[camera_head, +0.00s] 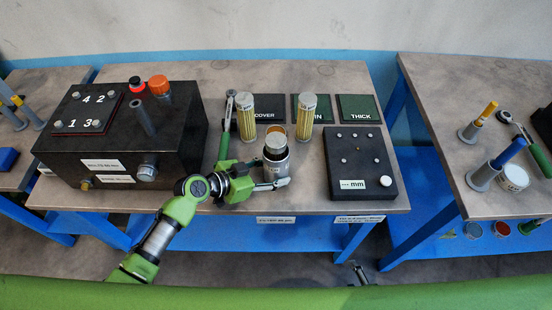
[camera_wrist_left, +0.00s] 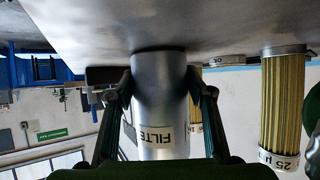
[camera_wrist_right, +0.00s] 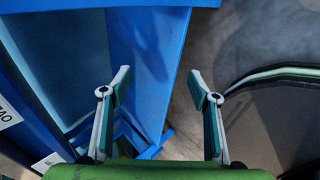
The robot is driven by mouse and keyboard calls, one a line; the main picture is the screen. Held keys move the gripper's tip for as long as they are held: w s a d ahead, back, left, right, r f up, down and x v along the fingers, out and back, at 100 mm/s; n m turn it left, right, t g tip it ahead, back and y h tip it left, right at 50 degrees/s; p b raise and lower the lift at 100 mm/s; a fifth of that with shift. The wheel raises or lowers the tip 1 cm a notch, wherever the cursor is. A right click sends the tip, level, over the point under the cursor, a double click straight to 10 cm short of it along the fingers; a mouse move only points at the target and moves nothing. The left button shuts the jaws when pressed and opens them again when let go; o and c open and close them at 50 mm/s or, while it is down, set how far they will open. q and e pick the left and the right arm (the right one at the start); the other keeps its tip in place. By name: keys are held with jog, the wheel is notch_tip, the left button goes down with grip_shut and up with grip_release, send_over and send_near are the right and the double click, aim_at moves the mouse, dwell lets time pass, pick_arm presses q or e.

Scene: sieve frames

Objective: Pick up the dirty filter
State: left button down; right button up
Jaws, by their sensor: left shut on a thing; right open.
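One pleated filter (camera_wrist_left: 282,105) in the left wrist view reads 25 µ. I cannot tell which filter is dirty. My right gripper (camera_wrist_right: 160,85) is open and empty, low beside the blue table frame.
A black panel (camera_head: 362,165) marked mm is right of the cylinder. Dark mats lie behind, including THICK (camera_head: 358,108). A second table (camera_head: 455,100) holds several posts. Bare tabletop lies between cylinder and panel.

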aim_at(283, 148)
jog(key=w+a+r+n+t+y, duration=0.1)
jog(key=w+a+r+n+y, duration=0.2)
jog(key=r+n, duration=0.55)
jog(key=w+a+r+n+t+y, duration=0.1)
jog(key=w+a+r+n+y, duration=0.2)
jog(key=r+n, duration=0.55)
jog(key=w+a+r+n+t+y, duration=0.2)
jog(key=a+r+n, duration=0.2)
jog(key=r+n, duration=0.45)
jog(key=w+a+r+y, duration=0.1)
jog(key=w+a+r, duration=0.2)
jog(key=w+r, duration=0.1)
jog(key=w+a+r+y, duration=0.1)
jog(key=w+a+r, duration=0.3)
jog(key=r, duration=0.2)
jog(key=w+a+r+y, duration=0.1)
jog(key=w+a+r, duration=0.3)
jog(key=r, duration=0.1)
jog(key=shift+w+a+n, duration=0.15)
jog(key=shift+w+n, duration=0.05)
jog(key=shift+n, duration=0.05)
jog(key=shift+x, duration=3.1)
jog(key=shift+r, duration=0.2)
grip_shut()
